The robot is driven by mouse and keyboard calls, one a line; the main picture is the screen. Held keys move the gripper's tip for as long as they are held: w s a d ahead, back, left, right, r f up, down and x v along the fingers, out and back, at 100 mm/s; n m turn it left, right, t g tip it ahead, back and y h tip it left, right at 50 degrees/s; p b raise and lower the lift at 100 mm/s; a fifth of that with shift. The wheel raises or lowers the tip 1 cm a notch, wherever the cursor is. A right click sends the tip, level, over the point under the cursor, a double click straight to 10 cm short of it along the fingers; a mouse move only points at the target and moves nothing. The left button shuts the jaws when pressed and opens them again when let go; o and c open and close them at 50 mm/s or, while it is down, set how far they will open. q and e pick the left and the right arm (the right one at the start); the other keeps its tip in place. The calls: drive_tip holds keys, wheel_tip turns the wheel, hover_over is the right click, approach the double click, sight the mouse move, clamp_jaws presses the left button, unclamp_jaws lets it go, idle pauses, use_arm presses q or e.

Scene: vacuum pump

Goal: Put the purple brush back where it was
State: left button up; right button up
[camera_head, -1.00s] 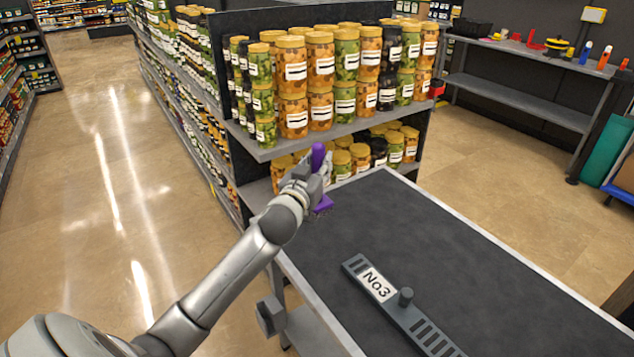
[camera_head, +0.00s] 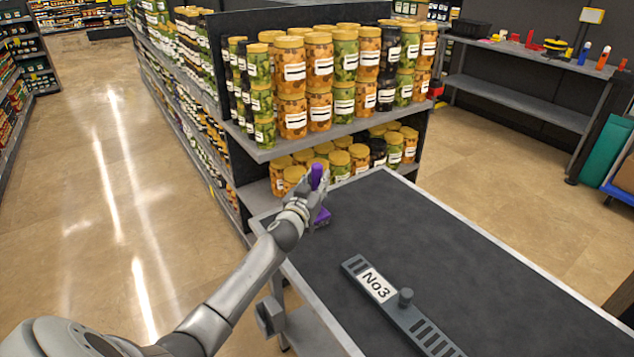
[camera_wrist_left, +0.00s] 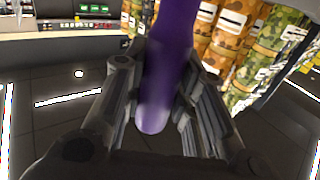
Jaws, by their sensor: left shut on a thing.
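The purple brush (camera_head: 321,217) is upright at the far left corner of the dark table (camera_head: 400,235). Its handle top and its lower head show in the head view. In the left wrist view the purple handle (camera_wrist_left: 168,80) runs between the fingers. My left gripper (camera_head: 312,190) is shut on the handle; it also shows in the left wrist view (camera_wrist_left: 155,110). The brush's lower end is at or just above the table top; I cannot tell whether it touches. My right gripper is not in view.
A grey bar labelled No3 (camera_head: 395,305) with a knob lies on the table. A shelf of jars (camera_head: 315,90) stands just behind the table. A side table with small items (camera_head: 520,90) is at the back right. Most of the table top is clear.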

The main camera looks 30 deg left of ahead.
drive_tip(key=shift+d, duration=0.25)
use_arm(q)
drive_tip(key=shift+f, duration=0.15)
drive_tip(key=o, duration=1)
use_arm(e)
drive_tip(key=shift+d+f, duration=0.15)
use_arm(q)
drive_tip(key=shift+r, duration=0.25)
drive_tip(key=shift+s+d+f, duration=0.1)
drive_tip(key=shift+s+f, duration=0.05)
drive_tip(key=shift+s, duration=0.15)
drive_tip(key=v, duration=1.1)
drive_tip(key=shift+s+b, duration=0.25)
drive_tip(key=shift+b, duration=0.1)
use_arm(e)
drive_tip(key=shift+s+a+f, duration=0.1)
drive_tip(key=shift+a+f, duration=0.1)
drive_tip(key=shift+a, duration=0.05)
